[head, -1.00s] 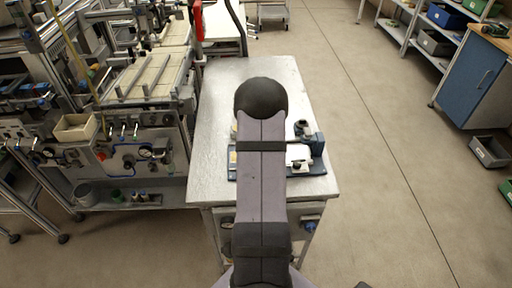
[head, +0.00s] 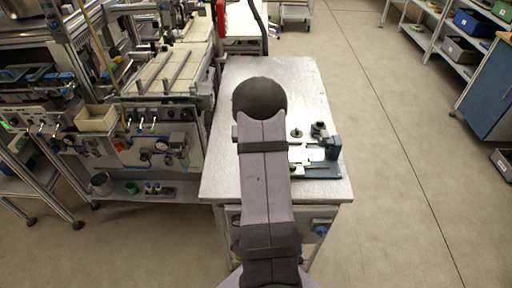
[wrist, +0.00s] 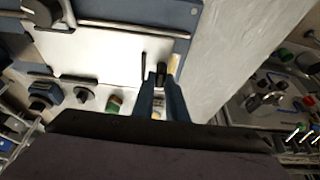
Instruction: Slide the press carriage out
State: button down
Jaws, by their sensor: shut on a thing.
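The press stands on the metal table, partly hidden behind my arm in the head view. Its blue upright (head: 333,147), blue base (head: 326,173) and a white plate (head: 310,156) show right of the arm. In the wrist view the pale flat plate (wrist: 105,52), seemingly the carriage, lies beside the blue base (wrist: 183,15). My gripper (wrist: 161,76) is at the plate's lower right edge, shut on a small dark part, seemingly the carriage handle. Its fingers hide most of that part. In the head view my arm hides the gripper.
The metal table (head: 235,175) has bare top left of and beyond the press. A workbench with valves and gauges (head: 150,145) stands close on the left. Open floor (head: 395,170) lies to the right, with shelves and a blue cabinet (head: 492,90) beyond.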

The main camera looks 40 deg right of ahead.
jog(key=c, duration=1.8)
grip_release()
jog(key=shift+w+a, duration=0.2)
jog(key=shift+a, duration=0.05)
jog(key=shift+o, duration=0.2)
jog(key=shift+s+d+r, duration=0.1)
jog(key=b+v, duration=0.2)
jog(key=v, duration=0.5)
jog(key=shift+r, duration=0.1)
